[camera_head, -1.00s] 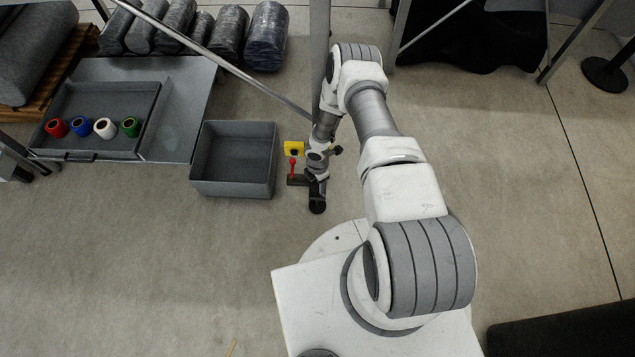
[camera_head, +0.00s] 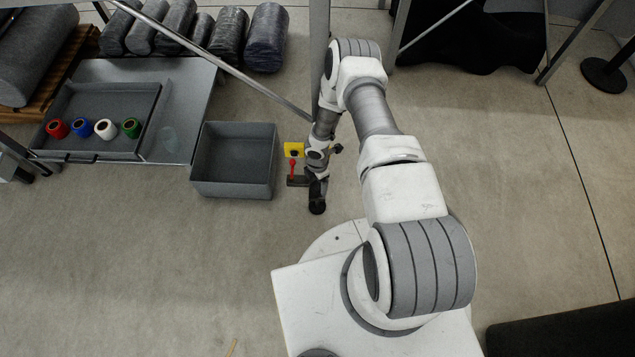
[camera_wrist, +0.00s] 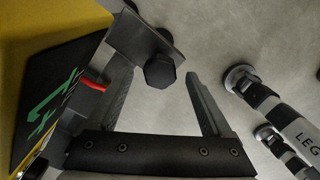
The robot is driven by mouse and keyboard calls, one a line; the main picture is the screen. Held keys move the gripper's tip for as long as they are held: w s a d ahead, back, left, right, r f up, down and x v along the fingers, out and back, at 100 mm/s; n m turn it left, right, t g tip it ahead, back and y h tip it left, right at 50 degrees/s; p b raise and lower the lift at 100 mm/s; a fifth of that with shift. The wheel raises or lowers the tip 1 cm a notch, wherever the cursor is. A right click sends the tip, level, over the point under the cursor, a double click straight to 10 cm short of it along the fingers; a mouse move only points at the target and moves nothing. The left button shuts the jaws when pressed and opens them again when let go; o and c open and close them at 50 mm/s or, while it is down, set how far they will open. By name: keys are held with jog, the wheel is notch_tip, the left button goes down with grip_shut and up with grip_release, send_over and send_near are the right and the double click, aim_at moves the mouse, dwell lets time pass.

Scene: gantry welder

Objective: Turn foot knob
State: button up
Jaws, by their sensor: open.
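A dark, faceted knob (camera_wrist: 160,70) shows in the wrist view on a grey bracket (camera_wrist: 140,42) that reaches in from the left. My gripper (camera_wrist: 160,78) is open, with one finger on each side of the knob in this view. I cannot tell whether the fingers touch it or how far apart in depth they are. In the head view, my gripper (camera_head: 317,200) is low by the metal post, its fingers too small to tell apart. A yellow box (camera_head: 293,149) and a red-topped lever (camera_head: 292,164) are just left of it. The yellow box (camera_wrist: 40,30) fills the wrist view's left side.
Black-and-white striped legs (camera_wrist: 295,128) marked "LEG" stand at the right in the wrist view. An empty grey bin (camera_head: 235,190) is left of my gripper. A tray (camera_head: 105,93) holds red, blue, white and green pieces.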

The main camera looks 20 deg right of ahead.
aim_at(317, 185)
notch_tip(317, 185, up, 16)
jog(key=p, duration=0.5)
